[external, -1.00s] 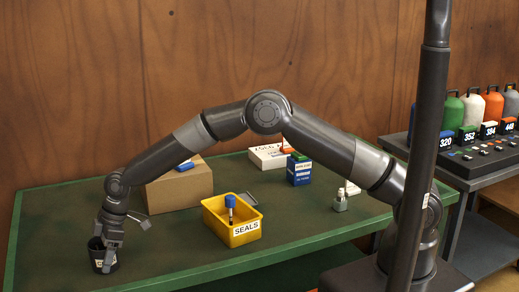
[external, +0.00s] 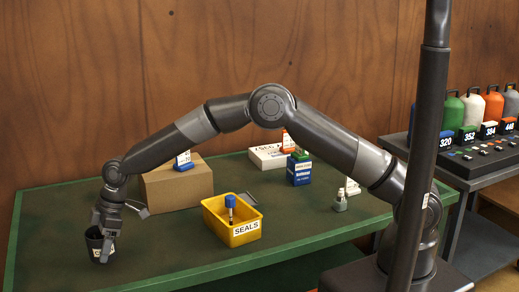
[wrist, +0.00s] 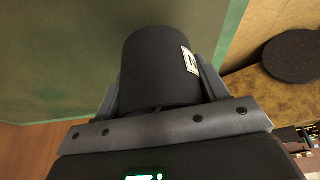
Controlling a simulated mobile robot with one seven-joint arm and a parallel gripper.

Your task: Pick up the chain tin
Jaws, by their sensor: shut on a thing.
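The chain tin appears to be the black cup-shaped tin (external: 94,243) with a small white label, at the left front of the green table in the external view. The label is too small to read. My gripper (external: 106,236) comes down from above and is shut on the tin. In the wrist view the dark tin (wrist: 160,68) sits between the two fingers of my gripper (wrist: 160,90), its label near the right finger. The tin looks slightly raised from the table, roughly upright.
A yellow SEALS bin (external: 232,232) holding a blue-capped item stands right of the tin. A cardboard box (external: 176,190) stands behind it. Blue boxes (external: 299,172) and a white box (external: 267,157) stand farther back. The table's left front is clear.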

